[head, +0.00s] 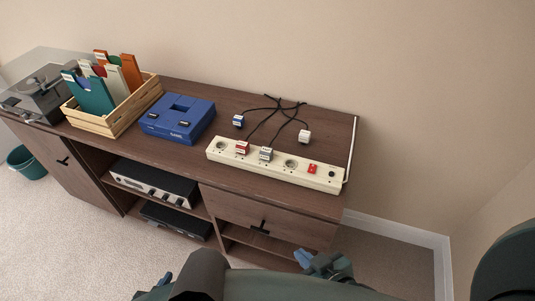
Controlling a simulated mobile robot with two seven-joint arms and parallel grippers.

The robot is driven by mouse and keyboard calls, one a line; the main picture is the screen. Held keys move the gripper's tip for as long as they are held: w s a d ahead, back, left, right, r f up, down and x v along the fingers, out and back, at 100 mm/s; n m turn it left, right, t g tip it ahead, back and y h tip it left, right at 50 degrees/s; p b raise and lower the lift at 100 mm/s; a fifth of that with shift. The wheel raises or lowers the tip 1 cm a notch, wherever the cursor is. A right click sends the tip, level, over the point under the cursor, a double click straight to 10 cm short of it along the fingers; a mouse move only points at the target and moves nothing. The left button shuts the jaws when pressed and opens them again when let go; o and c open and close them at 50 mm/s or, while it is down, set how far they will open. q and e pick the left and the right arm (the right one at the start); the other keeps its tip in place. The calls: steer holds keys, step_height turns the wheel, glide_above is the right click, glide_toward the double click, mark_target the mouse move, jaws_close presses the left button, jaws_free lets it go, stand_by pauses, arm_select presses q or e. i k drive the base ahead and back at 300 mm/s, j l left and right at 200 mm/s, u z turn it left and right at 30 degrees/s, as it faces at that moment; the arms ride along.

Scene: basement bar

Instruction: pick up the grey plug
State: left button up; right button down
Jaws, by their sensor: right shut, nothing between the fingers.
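The grey plug (266,153) sits in a socket of the cream power strip (325,180) on the dark wooden sideboard, with a black cable rising from it. A red plug (242,148) is in the strip to its left. A blue plug (238,120) and a white plug (305,136) lie behind the strip on the sideboard top. My right gripper (304,258) is shut and empty, low in front of the sideboard and well apart from the grey plug. My left gripper is not seen.
A blue console (178,118), a wooden crate (106,122) of record sleeves and a turntable (40,92) stand left on the sideboard (190,153). The strip's white cord runs up at the right end. Black cables cross behind the strip. A teal bin (27,163) stands on the carpet.

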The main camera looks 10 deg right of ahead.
mark_target(266, 153)
steer(key=i+j, duration=0.25)
steer(key=i+j+z, duration=0.15)
steer(key=j, duration=0.35)
steer(key=i+z, duration=0.1)
steer(key=z, duration=1.85)
